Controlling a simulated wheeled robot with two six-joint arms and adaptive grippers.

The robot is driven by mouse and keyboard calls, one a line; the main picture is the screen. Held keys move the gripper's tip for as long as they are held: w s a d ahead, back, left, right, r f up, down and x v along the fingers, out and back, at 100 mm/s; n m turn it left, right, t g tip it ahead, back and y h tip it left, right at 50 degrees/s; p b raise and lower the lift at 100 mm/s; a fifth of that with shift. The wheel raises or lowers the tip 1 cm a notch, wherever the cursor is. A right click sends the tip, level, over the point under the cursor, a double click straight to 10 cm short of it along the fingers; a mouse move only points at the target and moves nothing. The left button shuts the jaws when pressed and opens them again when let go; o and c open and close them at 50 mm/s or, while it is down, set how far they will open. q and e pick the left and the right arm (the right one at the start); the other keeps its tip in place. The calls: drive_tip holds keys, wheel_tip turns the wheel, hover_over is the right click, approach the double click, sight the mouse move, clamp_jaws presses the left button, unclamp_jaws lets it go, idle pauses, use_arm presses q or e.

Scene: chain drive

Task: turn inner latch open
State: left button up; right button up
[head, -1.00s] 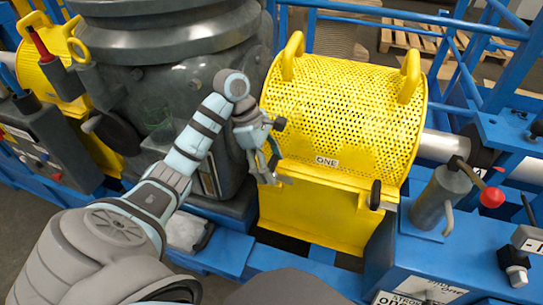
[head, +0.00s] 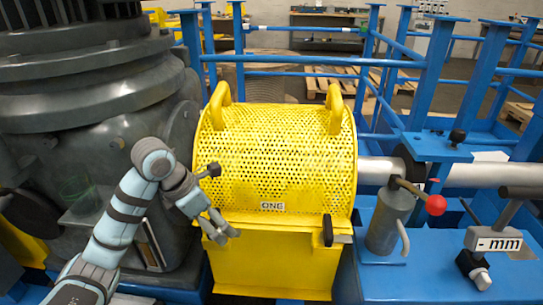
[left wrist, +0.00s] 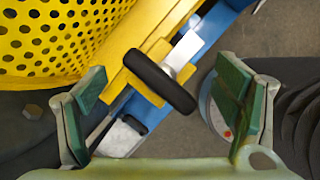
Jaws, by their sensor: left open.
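The yellow perforated guard (head: 280,150) with two top handles sits closed on its yellow lower box (head: 270,265). My left gripper (head: 224,228) is at the guard's left front edge, below the perforated part. In the left wrist view, a black latch handle (left wrist: 160,80) on a yellow bracket lies slantwise between the open, apart fingers, which do not touch it. It looks like the inner latch; the gripper hides it in the head view. The outer black latch (head: 327,230) stands upright at the guard's right front. My right gripper is not in view.
A large dark grey gearbox (head: 85,90) stands close on the left. A grey cylinder with a red-knobbed lever (head: 388,218) stands on the blue frame at right. A shaft (head: 475,174) runs right from the guard. Blue rails (head: 300,59) close off the back.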

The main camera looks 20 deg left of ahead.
use_arm(q)
drive_tip(key=p+v, duration=0.6)
drive_tip(key=v, duration=1)
drive_tip(key=d+r+m+h, duration=0.1)
drive_tip(key=d+r+h, duration=0.1)
drive_tip(key=d+h, duration=1.35)
drive_tip(key=w+d+r+n+t+h, duration=0.1)
drive_tip(key=d+r+n+t, duration=0.3)
drive_tip(key=r+n+t, duration=0.6)
drive_tip(key=shift+w+r+h+b, duration=0.35)
drive_tip(key=shift+w+b, duration=0.1)
drive_tip(key=shift+w, duration=0.25)
drive_tip(key=shift+d, duration=0.1)
